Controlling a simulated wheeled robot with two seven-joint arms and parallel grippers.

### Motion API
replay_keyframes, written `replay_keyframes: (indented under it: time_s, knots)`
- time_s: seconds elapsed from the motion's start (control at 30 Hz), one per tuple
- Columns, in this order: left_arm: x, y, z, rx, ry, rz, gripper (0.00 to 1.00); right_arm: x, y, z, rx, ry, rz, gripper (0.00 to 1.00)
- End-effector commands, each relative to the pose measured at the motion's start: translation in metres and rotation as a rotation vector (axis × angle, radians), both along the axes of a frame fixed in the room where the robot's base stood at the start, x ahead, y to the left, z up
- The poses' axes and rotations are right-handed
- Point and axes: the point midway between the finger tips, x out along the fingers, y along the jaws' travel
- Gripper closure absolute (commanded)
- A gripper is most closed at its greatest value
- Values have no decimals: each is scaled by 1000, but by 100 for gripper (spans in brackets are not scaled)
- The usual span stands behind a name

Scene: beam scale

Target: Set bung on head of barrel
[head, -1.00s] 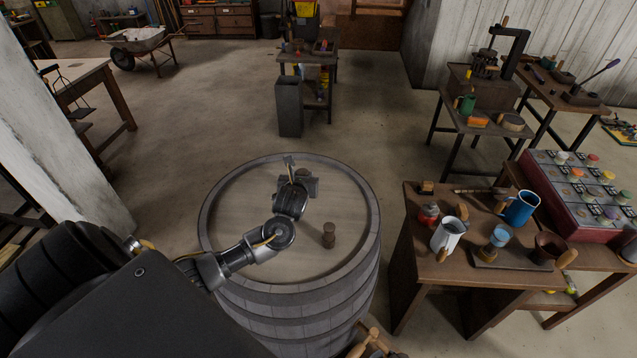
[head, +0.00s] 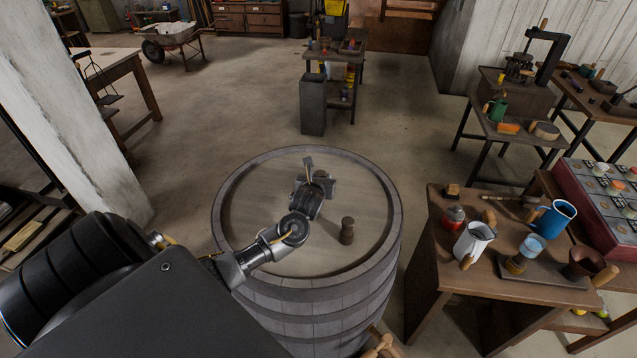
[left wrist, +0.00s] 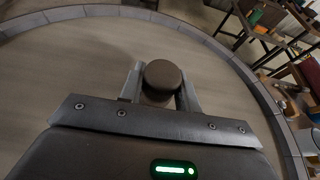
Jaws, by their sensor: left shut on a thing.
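The barrel (head: 228,225) stands upright in the middle of the head view, its flat round head (head: 262,192) facing up. My left gripper (head: 322,183) is over the barrel head, just behind its middle. In the left wrist view, its two fingers are shut on a round brown bung (left wrist: 162,77), whose dark round top shows between them. In the head view the gripper mostly hides it. I cannot tell whether the bung touches the wood. A small dark brown stepped peg (head: 347,231) stands upright on the barrel head, nearer and to the right of the gripper. My right gripper is not in view.
A wooden table (head: 447,262) right of the barrel holds a white jug (head: 474,242), a blue mug (head: 553,218) and a red lantern-like item (head: 453,217). A whitish post (head: 75,120) stands at left. Floor behind the barrel is clear up to a grey bin (head: 313,105).

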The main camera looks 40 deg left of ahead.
Motion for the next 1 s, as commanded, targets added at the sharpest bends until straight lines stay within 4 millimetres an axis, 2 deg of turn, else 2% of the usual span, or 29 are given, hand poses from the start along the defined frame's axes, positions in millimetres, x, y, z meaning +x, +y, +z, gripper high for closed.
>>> replay_keyframes:
  time_s: [0.3, 0.33, 0.47, 0.83, 1.0]
  knots:
    - [-1, 2, -1, 1, 1, 3, 90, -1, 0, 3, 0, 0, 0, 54]
    - [-1, 2, -1, 1, 1, 3, 63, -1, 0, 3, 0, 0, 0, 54]
    - [-1, 2, -1, 0, 0, 3, 46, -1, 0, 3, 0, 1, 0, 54]
    - [-2, 1, 2, 0, 0, 2, 45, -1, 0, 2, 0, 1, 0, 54]
    - [-23, -10, 12, 1, -2, 0, 45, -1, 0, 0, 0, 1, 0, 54]
